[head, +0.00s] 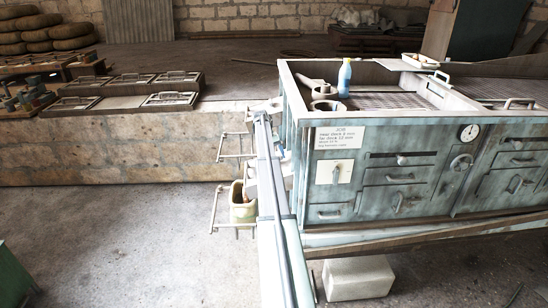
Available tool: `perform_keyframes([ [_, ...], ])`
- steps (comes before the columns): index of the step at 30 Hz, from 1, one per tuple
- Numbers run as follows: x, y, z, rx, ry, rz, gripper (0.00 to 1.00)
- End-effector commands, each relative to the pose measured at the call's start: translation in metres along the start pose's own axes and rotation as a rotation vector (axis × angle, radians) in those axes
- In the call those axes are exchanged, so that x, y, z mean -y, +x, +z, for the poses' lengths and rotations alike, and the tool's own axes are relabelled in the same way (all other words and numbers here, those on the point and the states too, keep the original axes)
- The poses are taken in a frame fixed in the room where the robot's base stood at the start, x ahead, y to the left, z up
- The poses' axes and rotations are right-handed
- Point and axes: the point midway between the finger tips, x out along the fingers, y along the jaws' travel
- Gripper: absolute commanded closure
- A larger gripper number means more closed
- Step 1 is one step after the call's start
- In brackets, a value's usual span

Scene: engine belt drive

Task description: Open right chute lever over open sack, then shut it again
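A worn teal cabinet (385,170) with drawers and handles fills the right side. I cannot tell which is the right chute lever. A yellowish, open-topped container (242,205) hangs at the cabinet's left end, beside metal rails; I cannot tell whether it is the sack. No chute is clearly recognisable. Long pale bars run down past the cabinet's left corner; I cannot tell whether they are my arm. I see no gripper fingers.
A blue bottle (344,78) and a pale tray (421,60) are on the cabinet top. A pale block (358,278) stands on the floor below. A low stone wall (120,150) with framed hatches on top runs behind. The concrete floor (110,240) at left is mostly clear.

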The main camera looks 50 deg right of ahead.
Motion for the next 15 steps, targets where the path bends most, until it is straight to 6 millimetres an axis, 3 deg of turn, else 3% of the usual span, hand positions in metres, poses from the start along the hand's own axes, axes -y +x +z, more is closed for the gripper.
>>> perform_keyframes([
  [7,0.0001,-0.001,-0.0009,-0.003,-0.001,0.0,0.51],
  [8,0.0001,-0.001,-0.0009,-0.003,-0.001,0.0,0.19],
  [15,0.0001,-0.0006,-0.0006,-0.002,-0.002,0.0,0.0],
])
